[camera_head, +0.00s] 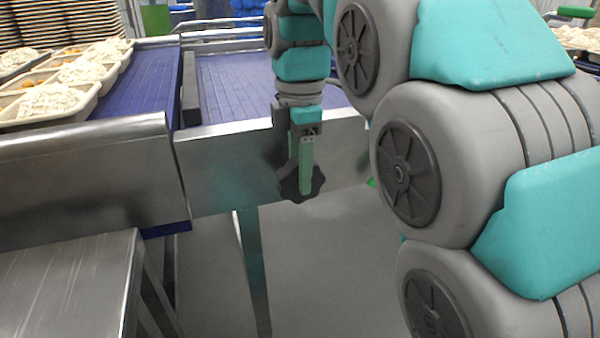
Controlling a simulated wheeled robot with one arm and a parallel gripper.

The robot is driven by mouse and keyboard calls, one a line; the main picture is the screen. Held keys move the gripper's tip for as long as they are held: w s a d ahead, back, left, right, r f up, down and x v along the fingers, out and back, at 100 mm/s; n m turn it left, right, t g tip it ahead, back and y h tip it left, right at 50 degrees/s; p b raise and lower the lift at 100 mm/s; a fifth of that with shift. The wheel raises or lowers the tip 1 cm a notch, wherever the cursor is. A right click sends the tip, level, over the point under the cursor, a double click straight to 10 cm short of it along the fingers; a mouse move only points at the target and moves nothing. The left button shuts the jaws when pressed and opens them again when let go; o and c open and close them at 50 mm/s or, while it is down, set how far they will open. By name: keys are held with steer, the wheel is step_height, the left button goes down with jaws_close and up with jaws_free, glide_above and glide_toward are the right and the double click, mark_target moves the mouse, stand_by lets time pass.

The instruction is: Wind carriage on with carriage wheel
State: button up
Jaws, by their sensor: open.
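The carriage wheel, a dark lobed hand wheel (319,183), sits in front of the steel side panel of the right-hand conveyor. My gripper (306,184) points down in front of the wheel, and its greenish fingers cover the wheel's middle. The wheel's lobes show on both sides of the fingers. The gripper is open; I cannot tell from this view whether the fingers touch the wheel. The carriage itself cannot be made out clearly.
Trays of rice (50,103) stand on the left blue conveyor belt (140,80). A second blue belt (228,82) lies behind the steel side panel (225,165). A steel table (65,290) is at lower left. Grey floor (335,270) is open below the wheel.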

jaws_close()
stand_by(0.3)
steer(key=shift+s+a+f+t+h+p, duration=0.15)
steer(key=shift+t+h+p, duration=0.1)
steer(key=shift+h, duration=0.5)
steer(key=shift+w+a+r+t+h+p, duration=0.1)
steer(key=shift+t+h+p, duration=0.1)
steer(key=shift+h, duration=0.55)
jaws_free()
